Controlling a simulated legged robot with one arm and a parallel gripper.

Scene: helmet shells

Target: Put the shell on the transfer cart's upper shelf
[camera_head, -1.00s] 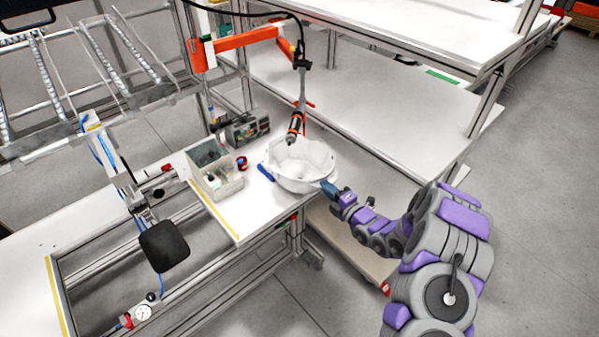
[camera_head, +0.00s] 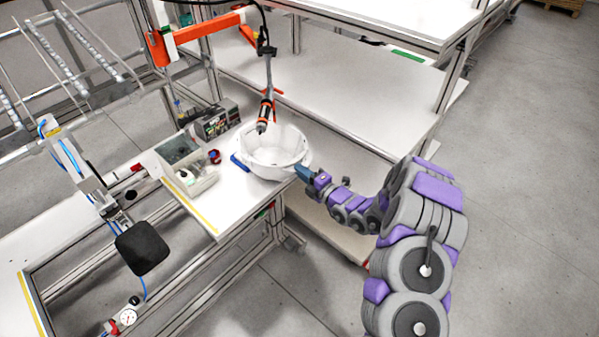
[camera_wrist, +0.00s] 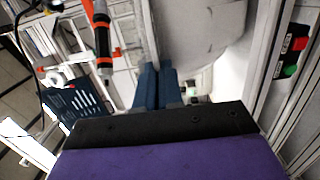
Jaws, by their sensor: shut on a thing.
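The shell (camera_head: 275,156) is a white, bowl-like form with its hollow side up, at the near right corner of the workbench (camera_head: 222,208). My gripper (camera_head: 303,173) is shut on its right rim. In the wrist view the dark blue fingers (camera_wrist: 158,78) are together against the edge of the pale shell (camera_wrist: 203,28). I cannot tell whether the shell's underside touches the bench. White shelves on a metal frame stand behind and to the right, with an upper board (camera_head: 385,14) and a middle board (camera_head: 330,82); I cannot tell whether they are the transfer cart.
An orange-armed hanging tool (camera_head: 265,112) comes down just behind the shell. A parts bin (camera_head: 187,163), a grey device (camera_head: 215,122) and a blue item (camera_head: 239,162) are left of it. The middle board looks bare. Open floor (camera_head: 530,190) lies at right.

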